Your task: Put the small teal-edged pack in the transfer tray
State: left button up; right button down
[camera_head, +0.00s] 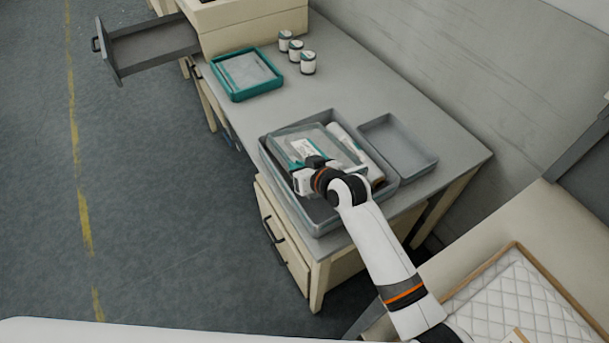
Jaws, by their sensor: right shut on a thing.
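A clear pack with teal edges and a white label (300,131) is in the large grey bin (322,229) on the table. It looks slightly tilted over the bin. My right gripper (314,164) is at the pack's near edge and shut on it; the wrist hides the fingertips. A small grey tray (405,148) stands empty, right of the bin. A teal tray (240,95) with a pale flat item in it stands farther back. Which tray is the transfer tray is not marked. My left gripper is not in view.
A white roll (352,147) lies in the bin beside the pack. An open drawer (150,47) juts out at the back left. The table between teal tray and bin is clear.

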jog(key=shift+f, duration=2.25)
jog(key=c, duration=1.5)
grip_release()
jog(key=v, duration=1.2)
jog(key=shift+r, duration=0.1)
